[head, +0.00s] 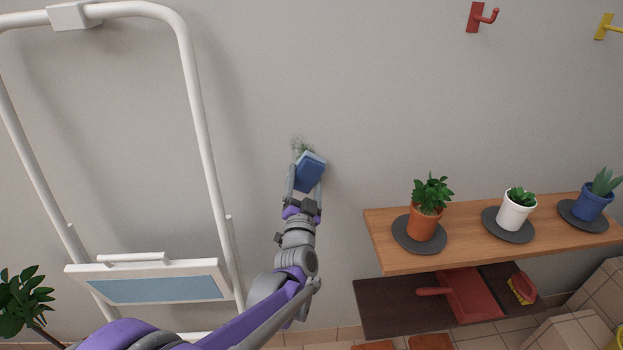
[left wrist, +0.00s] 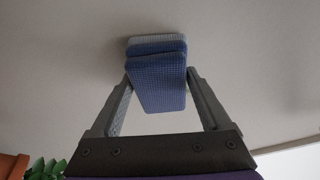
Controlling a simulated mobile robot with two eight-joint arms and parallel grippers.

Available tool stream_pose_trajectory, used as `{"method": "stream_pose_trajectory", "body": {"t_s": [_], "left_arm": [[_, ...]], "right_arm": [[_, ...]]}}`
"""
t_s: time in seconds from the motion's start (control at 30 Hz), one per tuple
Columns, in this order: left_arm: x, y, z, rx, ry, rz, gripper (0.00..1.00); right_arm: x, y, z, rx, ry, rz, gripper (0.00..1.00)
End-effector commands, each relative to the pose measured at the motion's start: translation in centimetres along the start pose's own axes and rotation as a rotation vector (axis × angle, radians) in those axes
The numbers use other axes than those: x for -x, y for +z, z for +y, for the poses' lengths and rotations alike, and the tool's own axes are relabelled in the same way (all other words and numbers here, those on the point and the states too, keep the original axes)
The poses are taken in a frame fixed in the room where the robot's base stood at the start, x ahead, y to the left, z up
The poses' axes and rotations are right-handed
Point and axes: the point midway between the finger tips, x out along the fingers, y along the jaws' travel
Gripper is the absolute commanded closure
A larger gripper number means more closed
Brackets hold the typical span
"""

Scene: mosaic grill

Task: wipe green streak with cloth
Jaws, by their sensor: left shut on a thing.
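The blue folded cloth (head: 310,171) is held up at the grey wall in the head view. It also shows in the left wrist view (left wrist: 160,82), gripped between the two fingers. My left gripper (head: 306,184) is shut on the cloth. The green streak (head: 301,147) is a faint greenish smear on the wall, just above the cloth in the head view. The cloth may hide part of it. The cloth looks very close to the wall; I cannot tell if it touches. My right gripper is not in view.
A white tubular frame (head: 190,90) stands left of the arm. A wooden shelf (head: 470,245) with three potted plants is at the right, above a dark lower shelf (head: 385,305) with a red dustpan (head: 470,295) and a brush (head: 522,288). The wall around the cloth is clear.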

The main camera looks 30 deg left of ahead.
Motion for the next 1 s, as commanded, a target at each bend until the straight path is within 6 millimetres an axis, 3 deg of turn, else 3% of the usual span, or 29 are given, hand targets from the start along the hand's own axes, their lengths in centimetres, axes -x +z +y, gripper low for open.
{"method": "stream_pose_trajectory", "body": {"t_s": [0.6,1.0], "left_arm": [[0.3,2.0,-3.2,-0.001,-0.001,0.000,0.64],[-0.2,-0.2,-4.7,0.000,-0.001,0.001,0.64]], "right_arm": [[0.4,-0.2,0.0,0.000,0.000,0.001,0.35],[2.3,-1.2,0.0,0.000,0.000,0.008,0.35]]}}
